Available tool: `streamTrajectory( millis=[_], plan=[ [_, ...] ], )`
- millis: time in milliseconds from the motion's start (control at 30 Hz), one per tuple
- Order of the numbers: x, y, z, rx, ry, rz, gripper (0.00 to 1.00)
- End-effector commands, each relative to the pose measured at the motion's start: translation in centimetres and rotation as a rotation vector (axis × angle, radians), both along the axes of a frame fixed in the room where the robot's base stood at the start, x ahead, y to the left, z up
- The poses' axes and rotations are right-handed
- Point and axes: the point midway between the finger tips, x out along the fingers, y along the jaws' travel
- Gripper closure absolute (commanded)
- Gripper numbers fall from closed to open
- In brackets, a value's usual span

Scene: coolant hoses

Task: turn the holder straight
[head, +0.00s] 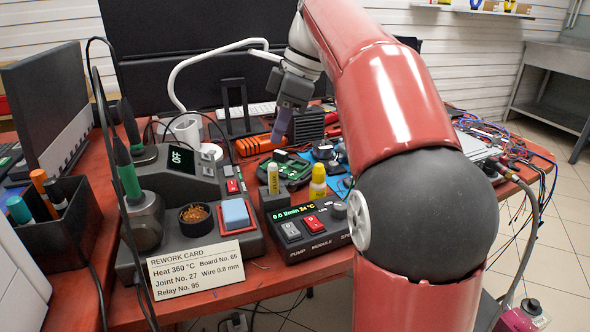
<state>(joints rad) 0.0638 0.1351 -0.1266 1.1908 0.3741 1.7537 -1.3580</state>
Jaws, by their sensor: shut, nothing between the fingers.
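My red arm hides much of the table's right middle.
A pump module (306,232) stands right of the holder, with a yellow bottle (317,182) behind it. A soldering station (190,205) and rework card (197,279) are to the left. A green circuit board (288,171) lies behind. Tangled cables cover the right side.

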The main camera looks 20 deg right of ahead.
Motion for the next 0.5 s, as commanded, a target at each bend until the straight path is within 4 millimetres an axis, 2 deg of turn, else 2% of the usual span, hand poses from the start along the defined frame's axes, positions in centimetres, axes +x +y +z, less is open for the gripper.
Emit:
streamTrajectory(
  millis=[167, 500],
  plan=[
    [0.2, 0.8, -2.4, 0.001, 0.003, 0.005, 1.00],
    [0.9, 3.2, -9.2, 0.000, 0.004, 0.001, 1.00]
  ],
)
